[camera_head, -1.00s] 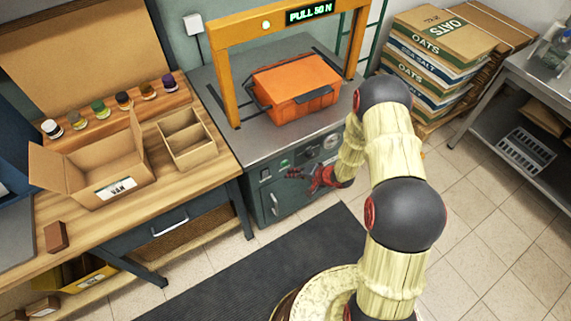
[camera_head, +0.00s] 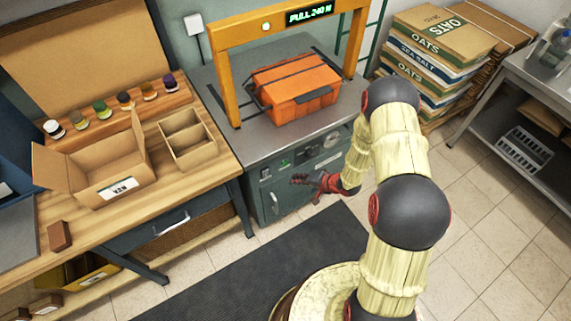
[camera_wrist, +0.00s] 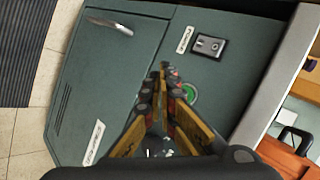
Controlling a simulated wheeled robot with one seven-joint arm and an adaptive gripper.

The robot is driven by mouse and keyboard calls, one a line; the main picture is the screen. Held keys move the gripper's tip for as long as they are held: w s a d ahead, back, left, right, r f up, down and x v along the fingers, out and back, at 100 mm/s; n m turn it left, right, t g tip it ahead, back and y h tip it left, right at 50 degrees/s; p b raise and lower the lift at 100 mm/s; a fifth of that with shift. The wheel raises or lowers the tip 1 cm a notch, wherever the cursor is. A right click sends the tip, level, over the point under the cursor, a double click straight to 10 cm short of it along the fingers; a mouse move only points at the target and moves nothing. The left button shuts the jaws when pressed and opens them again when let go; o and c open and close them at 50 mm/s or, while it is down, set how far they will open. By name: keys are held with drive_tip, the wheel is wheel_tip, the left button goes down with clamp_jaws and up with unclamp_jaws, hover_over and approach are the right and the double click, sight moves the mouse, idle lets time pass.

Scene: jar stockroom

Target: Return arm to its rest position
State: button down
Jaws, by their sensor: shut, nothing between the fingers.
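My gripper (camera_head: 300,179) is in front of the grey-green cabinet (camera_head: 266,200) of the strapping machine, shut and empty. In the wrist view my gripper's fingers (camera_wrist: 160,80) meet at their tips, pointing toward the cabinet front (camera_wrist: 120,80), with a green button (camera_wrist: 190,93) just right of them. My arm bends from the lower right up and over toward the machine. An orange case (camera_head: 295,88) with dark straps sits on the machine's top under the yellow arch (camera_head: 220,60). The arch's display (camera_head: 309,15) reads "PULL 240 N".
A wooden bench (camera_head: 150,209) at left bears an open carton (camera_head: 95,175), a divided box (camera_head: 190,145) and a row of several small jars (camera_head: 100,109). Stacked sacks (camera_head: 425,50) stand behind my arm. A steel shelf (camera_head: 520,80) is at right. The dark mat (camera_head: 240,270) is clear.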

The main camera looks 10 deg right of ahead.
idle(0.3)
drive_tip(key=s+d+f+n+g+h, duration=0.35)
drive_tip(key=s+d+f, duration=0.25)
drive_tip(key=s+d, duration=0.2)
drive_tip(key=s+d+r+n+g+h, duration=0.1)
drive_tip(key=s+d+r+g+h, duration=0.15)
drive_tip(key=r, duration=0.35)
drive_tip(key=s+d+r+n+g+h, duration=0.1)
drive_tip(key=s+d+r+h, duration=0.2)
drive_tip(key=r, duration=0.4)
drive_tip(key=s+a+r+t+y, duration=0.1)
drive_tip(key=s+a+r, duration=0.3)
drive_tip(key=r, duration=1)
drive_tip(key=s+a+r+n+t, duration=0.1)
drive_tip(key=s+a+r, duration=0.4)
drive_tip(key=r, duration=0.9)
drive_tip(key=s+a+r+n+t+y, duration=0.1)
drive_tip(key=s+a+r+t, duration=0.2)
drive_tip(key=r, duration=1)
drive_tip(key=shift+s+a+r+y, duration=0.35)
drive_tip(key=shift+s+a, duration=0.45)
drive_tip(key=shift+s, duration=0.3)
